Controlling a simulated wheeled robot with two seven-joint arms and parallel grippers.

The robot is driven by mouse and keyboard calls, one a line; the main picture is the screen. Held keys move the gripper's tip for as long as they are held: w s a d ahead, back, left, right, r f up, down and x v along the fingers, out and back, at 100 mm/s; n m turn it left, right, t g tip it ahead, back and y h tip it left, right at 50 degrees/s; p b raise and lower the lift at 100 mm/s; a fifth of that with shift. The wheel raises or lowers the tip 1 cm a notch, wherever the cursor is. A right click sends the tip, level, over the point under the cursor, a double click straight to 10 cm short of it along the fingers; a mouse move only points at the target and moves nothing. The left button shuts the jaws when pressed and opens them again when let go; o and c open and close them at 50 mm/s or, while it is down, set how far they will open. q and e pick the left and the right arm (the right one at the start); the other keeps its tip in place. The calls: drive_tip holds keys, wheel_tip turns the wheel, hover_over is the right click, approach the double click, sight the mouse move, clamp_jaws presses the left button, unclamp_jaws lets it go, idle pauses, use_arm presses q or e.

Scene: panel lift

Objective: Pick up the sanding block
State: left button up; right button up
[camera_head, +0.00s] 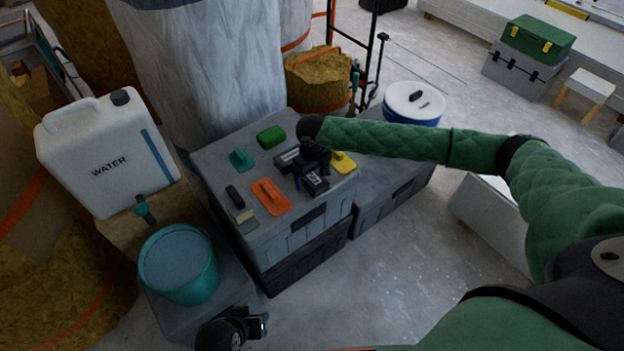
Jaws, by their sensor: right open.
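My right gripper (303,172) is open above the right part of the grey toolbox top (318,208), its black fingers spread apart. It hides part of the surface below it. No item is clearly marked as the sanding block. A small dark block-like tool (234,196) lies at the front left of the top, away from the gripper. An orange float (271,197) lies between them. My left gripper (260,325) is low at the bottom edge, beside the toolbox stack and below the bucket; its finger opening is unclear.
A green sponge-like block (270,137), a teal tool (242,159) and a yellow tool (344,162) also lie on the toolbox. A white water can (105,150) and a teal bucket (180,270) stand left. A wrapped column (210,70) rises behind. Floor at right is partly clear.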

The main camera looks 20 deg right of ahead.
sight(312, 176)
drive_tip(key=shift+f, duration=0.15)
drive_tip(key=c, duration=1.2)
drive_tip(key=shift+c, duration=0.2)
use_arm(q)
drive_tip(key=shift+r, duration=0.1)
